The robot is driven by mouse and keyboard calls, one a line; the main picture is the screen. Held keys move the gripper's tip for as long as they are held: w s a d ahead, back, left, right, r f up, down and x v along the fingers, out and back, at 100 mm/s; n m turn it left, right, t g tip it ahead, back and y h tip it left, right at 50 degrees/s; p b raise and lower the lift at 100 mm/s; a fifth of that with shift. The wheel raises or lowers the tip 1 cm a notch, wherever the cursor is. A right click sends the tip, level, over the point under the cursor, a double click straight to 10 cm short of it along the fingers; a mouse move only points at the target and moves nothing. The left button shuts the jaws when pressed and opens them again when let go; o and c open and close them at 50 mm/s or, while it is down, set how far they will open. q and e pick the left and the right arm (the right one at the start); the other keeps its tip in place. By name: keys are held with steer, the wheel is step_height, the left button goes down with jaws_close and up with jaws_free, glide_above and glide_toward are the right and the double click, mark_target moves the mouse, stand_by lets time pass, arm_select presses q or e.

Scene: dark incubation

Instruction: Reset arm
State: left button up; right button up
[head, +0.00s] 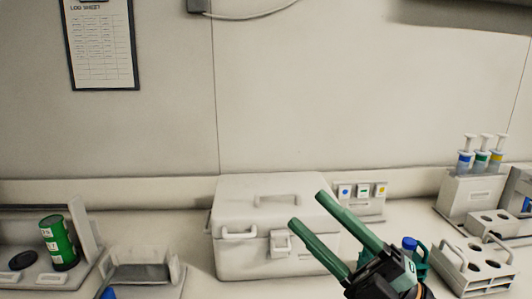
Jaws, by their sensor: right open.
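My right gripper (308,210) comes in from the lower right. Its two long green fingers are apart, with nothing between them. In the view they pass in front of the right part of a closed white box (240,262) with a lid handle and front latch. I cannot tell how far the fingers are from the box. My left gripper is not in view.
A green can (58,243) and a dark round lid (22,260) are in a tray at left. An empty-looking holder (145,275) stands beside it. At right are a rack with holes (474,268) and several syringes (482,158) in a stand. A blue-capped item (410,243) is behind my gripper.

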steer(key=w+d+f+m+t+h, duration=0.6)
steer(key=d+f+m+t+h, duration=0.35)
steer(key=m+h, duration=0.75)
steer(key=d+f+m+g+h, duration=0.5)
steer(key=f+m, duration=0.1)
steer(key=f, duration=0.4)
steer(key=s+d+f+m+g, duration=0.2)
steer(key=s+f+g, duration=0.6)
steer(key=f, duration=0.6)
steer(key=s+a+f+g+y, duration=0.15)
steer(key=s+f+g, duration=0.55)
steer(key=s, duration=0.7)
steer(key=w+a+f+t, duration=0.1)
steer(key=f+t, duration=0.1)
steer(key=f, duration=0.1)
steer(key=w+a+f+t+y, duration=0.1)
steer(key=a+f+t, duration=0.1)
steer(key=f, duration=0.2)
steer(key=w+a+f+t+p, duration=0.1)
steer(key=w+a+f+t, duration=0.1)
steer(key=f, duration=0.2)
steer(key=shift+f+m+t, duration=0.2)
steer(key=shift+m+t, duration=0.1)
steer(key=shift+t, duration=0.05)
steer(key=shift+y, duration=0.25)
